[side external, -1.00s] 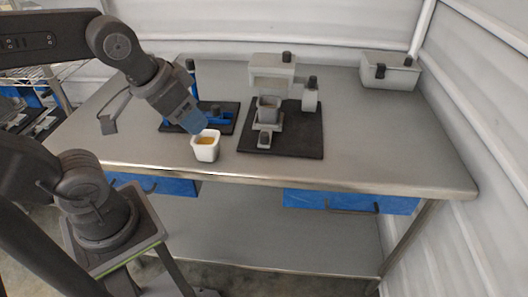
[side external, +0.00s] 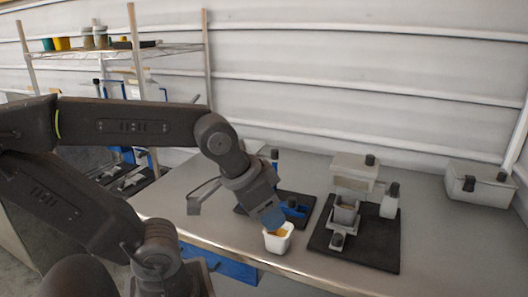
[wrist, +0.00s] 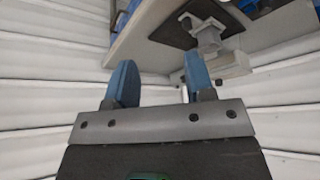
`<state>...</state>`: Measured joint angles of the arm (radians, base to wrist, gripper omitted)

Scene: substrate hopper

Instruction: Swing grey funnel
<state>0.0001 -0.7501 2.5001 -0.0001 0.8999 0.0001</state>
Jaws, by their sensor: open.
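A grey stand (side external: 354,169) stands on a black base plate (side external: 372,253) at the right of the table. A small grey square open cup, which looks like the funnel (side external: 346,211), sits under its top block. Part of this grey unit also shows at the top of the wrist view (wrist: 209,36). My gripper (side external: 269,217) points down to the left of the stand, by the rim of a white cup (side external: 279,240) with orange-yellow contents. Whether it touches the cup cannot be told. In the wrist view, the blue fingers (wrist: 159,85) are apart with nothing between them.
A grey bin (side external: 480,185) with a dark knob stands at the back right. A blue fixture (side external: 293,207) on a black plate lies behind my gripper. A wire shelf (side external: 110,52) with pots is at the back left. The table is bare between the stand and the bin.

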